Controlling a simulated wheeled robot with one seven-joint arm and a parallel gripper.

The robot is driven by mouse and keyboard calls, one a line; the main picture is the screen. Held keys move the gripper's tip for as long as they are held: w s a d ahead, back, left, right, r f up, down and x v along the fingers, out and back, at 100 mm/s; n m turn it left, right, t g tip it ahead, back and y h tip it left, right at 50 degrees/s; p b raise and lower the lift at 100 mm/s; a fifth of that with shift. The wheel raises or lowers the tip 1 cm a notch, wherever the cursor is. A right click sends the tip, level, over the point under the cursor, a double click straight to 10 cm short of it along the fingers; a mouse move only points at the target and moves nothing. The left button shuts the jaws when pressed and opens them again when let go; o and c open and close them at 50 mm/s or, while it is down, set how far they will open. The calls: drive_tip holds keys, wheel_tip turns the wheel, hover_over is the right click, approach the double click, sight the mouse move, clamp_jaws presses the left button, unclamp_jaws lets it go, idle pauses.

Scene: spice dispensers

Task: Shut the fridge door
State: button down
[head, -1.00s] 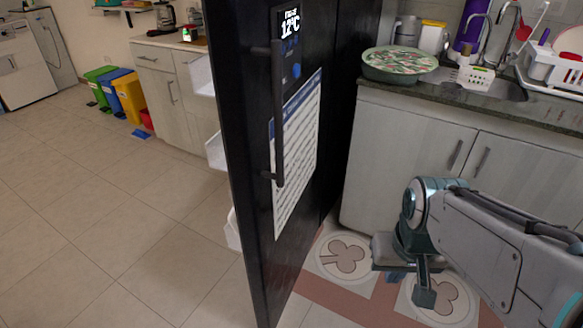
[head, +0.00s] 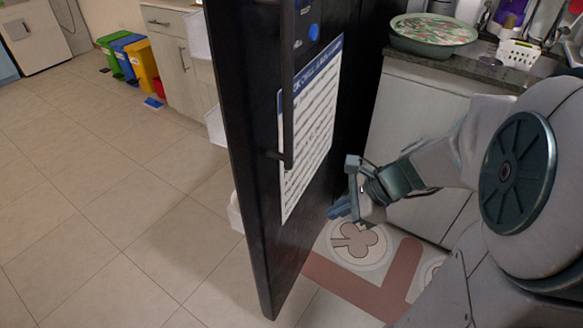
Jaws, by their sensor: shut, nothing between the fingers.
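The black fridge door (head: 256,190) stands open in the middle of the head view, seen at a steep angle. A dark vertical handle (head: 287,90) and a printed sheet (head: 312,125) are on its outer face. White shelf bins (head: 215,126) show past its left edge, on the inner side. My gripper (head: 341,205) is to the right of the door, on the outer-face side, low and close to the sheet's lower right. It is shut and empty. I cannot tell whether it touches the door. The fridge's interior is hidden.
A counter with grey cabinets (head: 415,120) stands behind my arm, with a round covered dish (head: 433,30) and a white basket (head: 518,53) on top. A patterned mat (head: 352,245) lies below. Colored bins (head: 142,65) stand far left. The tiled floor left of the door is clear.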

drive_tip(key=w+d+f+m+t+y, duration=0.1)
drive_tip(key=w+d+f+m+t, duration=0.15)
drive_tip(key=m, duration=0.25)
drive_tip(key=b, duration=0.5)
approach(286, 208)
drive_tip(key=shift+g, duration=0.35)
drive_tip(key=shift+w+x, duration=0.15)
drive_tip(key=shift+x, duration=1.35)
drive_tip(key=shift+w+x, duration=0.15)
drive_tip(key=shift+x, duration=1.3)
drive_tip(key=shift+r, duration=0.15)
